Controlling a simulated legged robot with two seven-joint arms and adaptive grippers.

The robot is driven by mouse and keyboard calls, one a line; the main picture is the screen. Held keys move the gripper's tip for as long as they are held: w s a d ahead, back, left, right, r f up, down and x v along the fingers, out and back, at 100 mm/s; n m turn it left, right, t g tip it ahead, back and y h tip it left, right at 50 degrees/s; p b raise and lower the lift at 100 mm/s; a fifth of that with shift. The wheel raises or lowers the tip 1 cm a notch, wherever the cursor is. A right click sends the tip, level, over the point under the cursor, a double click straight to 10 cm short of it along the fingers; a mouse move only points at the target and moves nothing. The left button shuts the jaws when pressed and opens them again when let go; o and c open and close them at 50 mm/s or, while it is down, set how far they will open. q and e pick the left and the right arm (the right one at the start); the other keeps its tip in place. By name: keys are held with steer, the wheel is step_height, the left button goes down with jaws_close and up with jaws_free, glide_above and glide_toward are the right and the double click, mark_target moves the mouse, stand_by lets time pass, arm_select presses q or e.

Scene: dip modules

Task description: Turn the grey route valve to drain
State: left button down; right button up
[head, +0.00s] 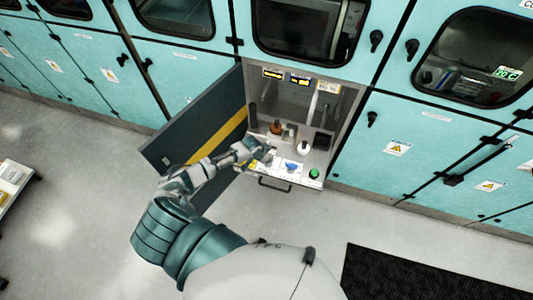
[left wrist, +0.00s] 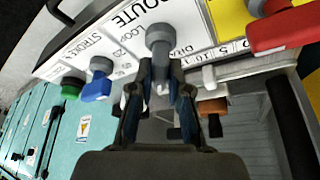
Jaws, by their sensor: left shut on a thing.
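The grey route valve (left wrist: 160,38) shows in the left wrist view as a rounded grey knob on a white label panel (left wrist: 115,32) reading "ROUTE" and "LOOP", with another word partly covered. My left gripper (left wrist: 161,75) is shut on the valve, one finger on each side. Which label the valve points to I cannot tell. In the head view my left gripper (head: 262,153) reaches the left part of the panel at the front of the open cabinet, and the valve is hidden there. My right gripper is not in view.
A blue knob (head: 291,166) and a green button (head: 314,173) sit right of the gripper. A red handle (left wrist: 285,28) on yellow is near it in the wrist view. The open cabinet door (head: 205,130) flanks my arm on the left.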

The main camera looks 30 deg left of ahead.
arm_select(q)
steer(key=n+p, duration=0.2)
steer(key=n+y+p, duration=0.1)
steer(key=shift+w+d+r+n, duration=0.2)
steer(key=shift+d+r+n, duration=0.05)
steer(key=shift+r+n, duration=0.1)
steer(key=shift+f+n+y+p, duration=0.1)
steer(key=shift+n+y+p, duration=0.4)
steer(key=shift+n+p, duration=0.3)
steer(key=shift+n+y, duration=0.3)
steer(key=shift+n, duration=0.35)
steer(key=shift+w+a, duration=0.1)
steer(key=c, duration=1.2)
jaws_free()
steer(key=shift+o, duration=0.4)
steer(key=shift+f, duration=0.15)
